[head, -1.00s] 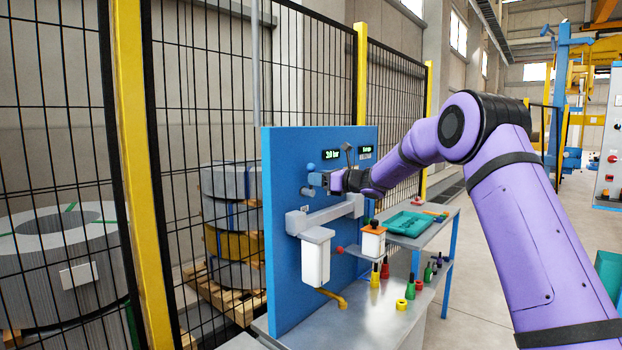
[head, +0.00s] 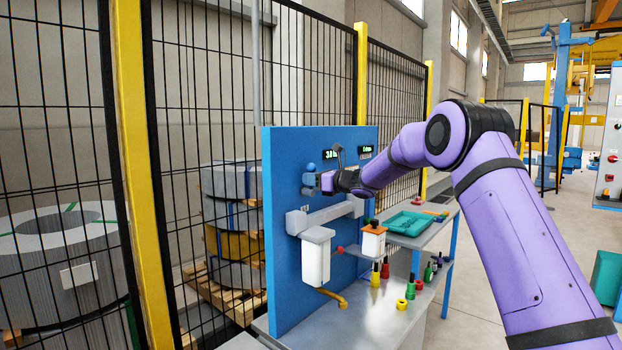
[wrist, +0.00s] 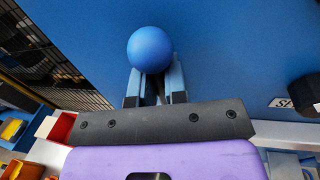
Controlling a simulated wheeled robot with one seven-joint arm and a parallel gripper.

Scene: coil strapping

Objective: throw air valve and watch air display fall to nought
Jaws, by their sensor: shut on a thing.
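The blue panel (head: 285,240) stands upright on the bench. The air valve's blue ball knob (wrist: 150,49) sits between my fingers in the wrist view; in the head view the blue knob (head: 311,167) shows just above my fingertips. My gripper (head: 318,181) is shut on the valve's handle under the ball; the lever itself is mostly hidden by the fingers.
A second green display (head: 366,151) is at the panel's right. A teal tray (head: 409,224) lies on the shelf at right. Mesh fencing (head: 200,120) runs behind.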

